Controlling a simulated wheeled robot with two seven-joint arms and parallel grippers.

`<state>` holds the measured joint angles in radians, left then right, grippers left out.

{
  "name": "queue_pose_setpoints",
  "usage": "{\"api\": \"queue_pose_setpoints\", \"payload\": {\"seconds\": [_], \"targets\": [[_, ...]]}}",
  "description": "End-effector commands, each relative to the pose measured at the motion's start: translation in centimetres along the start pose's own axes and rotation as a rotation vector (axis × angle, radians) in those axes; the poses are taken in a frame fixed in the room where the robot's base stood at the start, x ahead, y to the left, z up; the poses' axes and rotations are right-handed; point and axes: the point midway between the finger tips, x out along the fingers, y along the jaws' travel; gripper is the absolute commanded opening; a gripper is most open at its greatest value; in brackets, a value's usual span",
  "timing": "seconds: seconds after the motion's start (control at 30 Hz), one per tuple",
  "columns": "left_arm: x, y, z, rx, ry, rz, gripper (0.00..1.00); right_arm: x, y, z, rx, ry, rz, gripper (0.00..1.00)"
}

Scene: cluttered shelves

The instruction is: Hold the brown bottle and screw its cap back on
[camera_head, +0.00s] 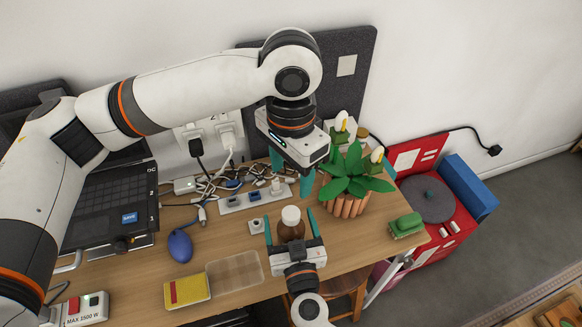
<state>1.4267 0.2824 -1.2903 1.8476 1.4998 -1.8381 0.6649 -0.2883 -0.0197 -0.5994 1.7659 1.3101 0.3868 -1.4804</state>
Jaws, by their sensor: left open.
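A brown bottle (290,231) stands upright on the wooden desk, with a white cap (291,214) on its top. I cannot tell how tightly the cap sits. My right gripper (290,227) comes in from the bottom with one teal finger on each side of the bottle. The fingers look apart from it, and the gripper body hides the bottle's lower part. My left gripper (291,177) is open above and behind the bottle, pointing down over the power strip area, with nothing seen held.
A potted plant (352,181) stands close right of both grippers. A power strip (238,201) and tangled cables lie behind left.

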Motion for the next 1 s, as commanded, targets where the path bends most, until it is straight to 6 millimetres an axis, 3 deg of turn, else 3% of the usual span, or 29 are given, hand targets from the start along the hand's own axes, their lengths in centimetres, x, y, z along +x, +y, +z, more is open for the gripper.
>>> {"api": "queue_pose_setpoints", "payload": {"seconds": [0.17,0.6,0.8,1.0], "targets": [[0.1,0.0,0.0,0.0,0.0,0.0,0.58,-1.8,0.0,-0.2,-0.002,0.004,0.001,0.81],[1.0,0.0,0.0,0.0,0.0,0.0,0.58,-10.4,0.0,-0.2,-0.002,0.003,0.001,0.81],[1.1,0.0,0.0,0.0,0.0,0.0,0.58,-11.9,0.0,-0.1,-0.001,0.001,0.0,0.81],[1.1,0.0,0.0,0.0,0.0,0.0,0.58,-12.0,0.0,0.0,0.0,0.0,0.0,0.81]]}}
